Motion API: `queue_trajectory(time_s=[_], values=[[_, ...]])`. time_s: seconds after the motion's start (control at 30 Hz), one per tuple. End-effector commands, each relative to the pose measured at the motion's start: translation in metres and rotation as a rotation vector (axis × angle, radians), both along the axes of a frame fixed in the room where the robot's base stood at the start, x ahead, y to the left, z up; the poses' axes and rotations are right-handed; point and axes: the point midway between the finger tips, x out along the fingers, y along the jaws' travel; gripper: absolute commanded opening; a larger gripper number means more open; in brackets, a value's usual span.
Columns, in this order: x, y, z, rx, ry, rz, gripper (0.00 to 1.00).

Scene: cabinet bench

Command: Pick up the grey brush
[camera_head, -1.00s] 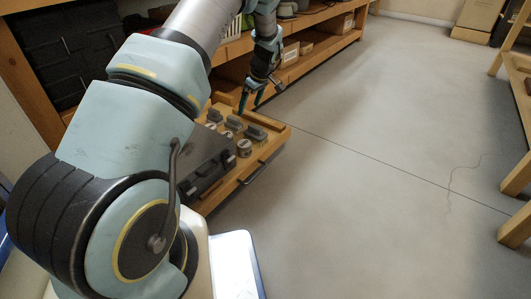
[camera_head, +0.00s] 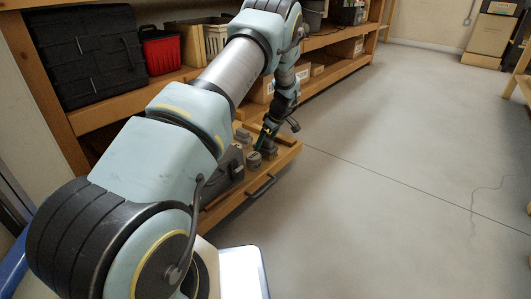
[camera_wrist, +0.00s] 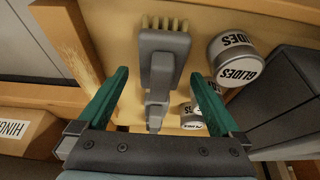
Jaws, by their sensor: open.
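The grey brush (camera_wrist: 160,62), with pale bristles at its far end, lies on the wooden drawer bottom (camera_wrist: 110,20) in the wrist view. My gripper (camera_wrist: 160,88) is open, with its green fingers on either side of the brush and a gap on both sides. The brush's near end points toward the gripper's palm. In the head view my gripper (camera_head: 265,140) is down at the open drawer (camera_head: 225,211), and the brush cannot be told clearly there.
Tins labelled GLIDES (camera_wrist: 236,60) stand right of the brush, near the right finger. A dark grey case (camera_wrist: 285,95) lies farther right. The drawer's wooden wall (camera_wrist: 70,40) is close on the left. Shelves (camera_head: 335,75) stand behind; the floor at right is clear.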

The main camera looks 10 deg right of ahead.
Motion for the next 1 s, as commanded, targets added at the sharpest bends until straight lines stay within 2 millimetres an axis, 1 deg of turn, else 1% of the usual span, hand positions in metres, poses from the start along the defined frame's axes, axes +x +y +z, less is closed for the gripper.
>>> queue_trajectory(time_s=[0.03,0.2,0.47,1.0], values=[[0.002,0.003,-0.013,0.000,0.000,0.002,1.00],[0.009,0.009,-0.033,0.000,0.001,0.003,1.00],[0.010,0.010,-0.032,0.000,0.000,0.001,1.00],[0.010,0.010,-0.033,0.000,0.000,0.001,0.39]])
